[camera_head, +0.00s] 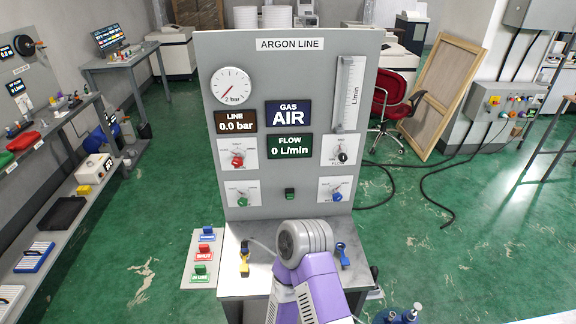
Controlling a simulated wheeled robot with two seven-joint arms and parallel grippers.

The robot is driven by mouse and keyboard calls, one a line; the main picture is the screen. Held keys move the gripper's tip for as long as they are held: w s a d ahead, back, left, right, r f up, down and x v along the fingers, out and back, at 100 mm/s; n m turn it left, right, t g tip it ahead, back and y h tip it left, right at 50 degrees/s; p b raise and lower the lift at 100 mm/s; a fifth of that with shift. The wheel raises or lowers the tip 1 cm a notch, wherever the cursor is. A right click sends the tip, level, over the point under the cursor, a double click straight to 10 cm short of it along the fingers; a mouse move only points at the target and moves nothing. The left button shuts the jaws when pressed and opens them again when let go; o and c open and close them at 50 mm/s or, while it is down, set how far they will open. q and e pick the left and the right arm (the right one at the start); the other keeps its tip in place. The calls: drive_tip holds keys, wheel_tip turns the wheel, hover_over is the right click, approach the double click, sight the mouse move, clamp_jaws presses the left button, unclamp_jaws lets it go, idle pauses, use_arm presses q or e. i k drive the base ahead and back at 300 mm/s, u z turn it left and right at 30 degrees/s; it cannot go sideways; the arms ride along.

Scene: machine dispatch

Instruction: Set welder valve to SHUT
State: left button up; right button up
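The grey ARGON LINE panel (290,68) stands upright at the centre. It carries a red knob (238,161) at upper left, a black knob (342,157) at upper right, a green knob (241,199) at lower left and a blue knob (337,196) at lower right. The small labels around the knobs are too blurred to tell which is the welder valve or its setting. The displays read LINE 0.0 bar, GAS AIR and FLOW 0 L/min. One purple and grey arm of mine reaches in from the bottom, in front of the bench; neither gripper shows.
The panel's small bench (235,285) bears a yellow item (244,262) and a blue item (342,256) beside my arm. A side board (190,270) holds blue, red and green tagged pieces; the red one (204,252) reads SHUT. Shelving stands left, a red chair (391,98) behind right.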

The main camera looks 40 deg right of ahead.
sight(337, 197)
drive_tip(key=u, duration=0.05)
drive_tip(key=k, duration=0.45)
drive_tip(key=z, duration=0.45)
drive_tip(key=i, duration=0.4)
drive_tip(key=z, duration=1.15)
